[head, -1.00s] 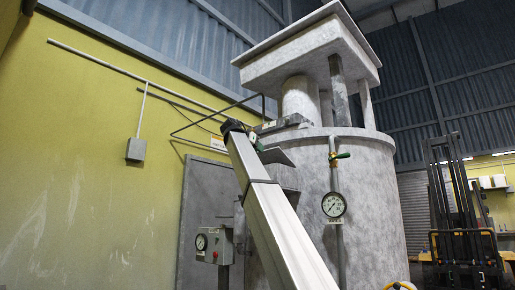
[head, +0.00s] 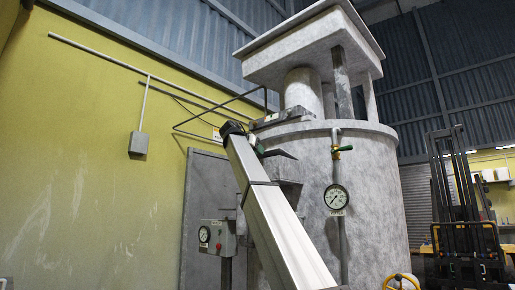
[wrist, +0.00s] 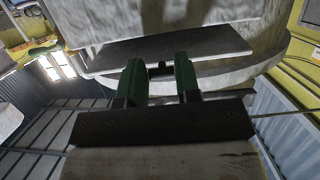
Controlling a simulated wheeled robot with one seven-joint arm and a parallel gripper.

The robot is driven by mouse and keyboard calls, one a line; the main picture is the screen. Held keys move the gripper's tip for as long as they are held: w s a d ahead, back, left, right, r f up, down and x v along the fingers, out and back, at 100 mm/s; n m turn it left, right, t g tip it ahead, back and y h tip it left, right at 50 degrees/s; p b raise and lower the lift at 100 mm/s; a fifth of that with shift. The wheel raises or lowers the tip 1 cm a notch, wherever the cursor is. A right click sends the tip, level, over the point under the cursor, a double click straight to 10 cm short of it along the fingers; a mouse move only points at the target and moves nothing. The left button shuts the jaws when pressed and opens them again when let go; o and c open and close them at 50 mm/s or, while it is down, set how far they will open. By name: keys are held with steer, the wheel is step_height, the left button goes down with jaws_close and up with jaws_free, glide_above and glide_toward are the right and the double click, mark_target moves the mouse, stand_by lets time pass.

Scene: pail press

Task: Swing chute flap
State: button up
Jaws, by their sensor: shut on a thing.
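The chute flap is a flat dark grey plate (head: 279,154) jutting from the side of the big grey drum (head: 325,170), beside the end of my arm. In the wrist view the flap (wrist: 185,47) spans the area just beyond my fingertips, with a small dark tab (wrist: 161,70) at its near edge. My gripper (wrist: 160,66) has two green fingers, one on each side of this tab, and is shut on it. In the head view my gripper (head: 260,149) is small and partly hidden by my arm. The flap's hinge cannot be made out.
A control box (head: 218,237) stands left of the drum, by a grey door. A forklift (head: 465,220) stands at the far right.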

steer(key=shift+f, duration=0.25)
steer(key=shift+s+a+f, duration=0.1)
steer(key=shift+s+f, duration=0.05)
steer(key=shift+f, duration=0.95)
steer(key=o, duration=0.8)
steer(key=v, duration=1)
steer(key=shift+s+a+r, duration=0.1)
steer(key=shift+s+a, duration=0.05)
steer(key=shift+s, duration=0.2)
